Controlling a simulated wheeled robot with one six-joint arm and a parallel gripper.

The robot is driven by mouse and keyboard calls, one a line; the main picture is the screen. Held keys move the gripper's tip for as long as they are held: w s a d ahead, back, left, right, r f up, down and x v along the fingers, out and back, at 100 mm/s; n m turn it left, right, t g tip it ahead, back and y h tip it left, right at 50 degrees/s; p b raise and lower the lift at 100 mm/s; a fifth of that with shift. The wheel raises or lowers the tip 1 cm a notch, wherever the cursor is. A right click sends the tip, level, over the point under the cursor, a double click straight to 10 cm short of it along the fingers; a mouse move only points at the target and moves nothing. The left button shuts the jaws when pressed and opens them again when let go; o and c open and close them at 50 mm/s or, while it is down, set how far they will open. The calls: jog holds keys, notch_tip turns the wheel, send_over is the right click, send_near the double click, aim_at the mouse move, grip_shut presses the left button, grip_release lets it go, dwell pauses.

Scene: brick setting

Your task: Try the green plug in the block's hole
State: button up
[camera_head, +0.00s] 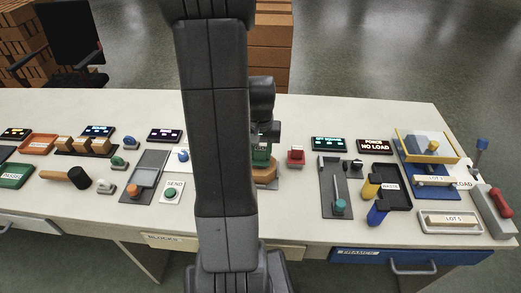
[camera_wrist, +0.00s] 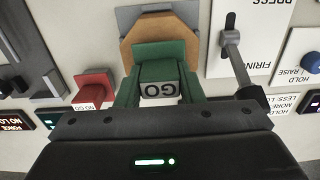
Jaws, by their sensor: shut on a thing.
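The block (camera_wrist: 131,50) is tan with cut corners and lies just beyond and under the plug. In the head view the block (camera_head: 266,175) shows beside my arm, with the green plug (camera_head: 262,157) above it. The hole is hidden by the plug and gripper, and I cannot tell whether the plug is in it. A red NO GO plug (camera_wrist: 94,88) stands to the left in the wrist view.
The red plug (camera_head: 295,157) stands close right of the block in the head view. A lever panel (camera_head: 333,185), a black tray (camera_head: 391,185) and a yellow-rimmed box (camera_head: 427,146) lie further right. A SEND button (camera_head: 172,195) is left of my arm.

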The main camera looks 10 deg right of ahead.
jog(key=shift+f+b, duration=0.65)
jog(key=shift+f, duration=0.25)
jog(key=shift+s+f, duration=0.1)
jog(key=shift+f, duration=0.05)
dwell(0.9)
jog(key=shift+r+p, duration=3.15)
jog(key=shift+r, duration=1)
jog(key=shift+f, duration=0.1)
